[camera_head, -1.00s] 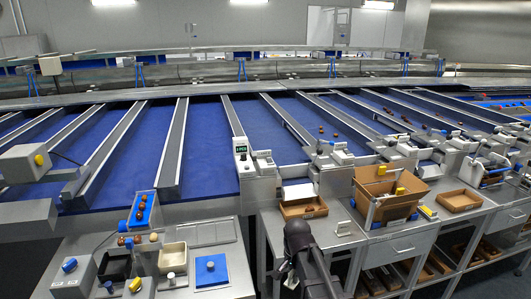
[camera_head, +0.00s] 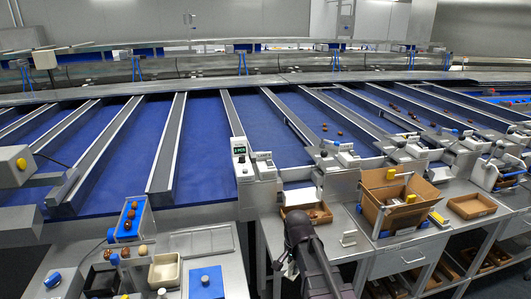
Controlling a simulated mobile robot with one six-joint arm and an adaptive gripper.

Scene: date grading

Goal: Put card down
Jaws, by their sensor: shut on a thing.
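My gripper (camera_head: 284,264) is low in the middle of the head view, beside my dark arm and in front of the steel bench. It is small and partly hidden by the arm. It is shut on a small pale thing (camera_head: 292,271), which seems to be the card; its outline is not clear. A white sheet or label (camera_head: 299,196) shows below the label printer (camera_head: 264,166), at the back of a shallow brown tray (camera_head: 327,217). I cannot tell whether that is another card.
An open cardboard box (camera_head: 408,217) stands right of the tray, with another shallow brown tray (camera_head: 472,206) beyond. Blue sorting lanes (camera_head: 208,150) run behind.

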